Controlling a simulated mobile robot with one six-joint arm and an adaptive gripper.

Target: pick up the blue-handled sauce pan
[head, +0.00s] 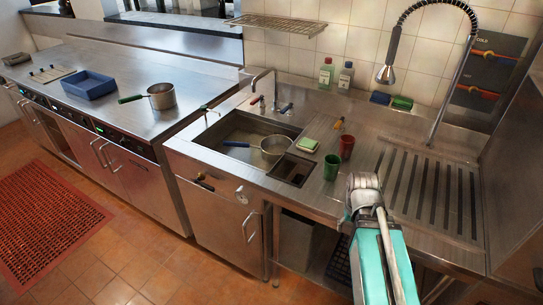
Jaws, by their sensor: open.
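The blue-handled sauce pan (274,147) sits inside the sink basin (215,133). Its metal bowl is at the right of the basin, and its blue handle (236,144) points left. My gripper (364,181) is at the lower right, over the front part of the steel counter. It is to the right of the pan and well apart from it. The gripper is open, and nothing shows in it; its fingers are small and partly hidden by my arm.
A green cup (331,167) and red cup (346,148) stand between sink and gripper. A green sponge (307,144) lies beside the sink. A faucet (262,84) rises behind it. A green-handled pan (161,96) and blue tray (89,85) are on the left counter.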

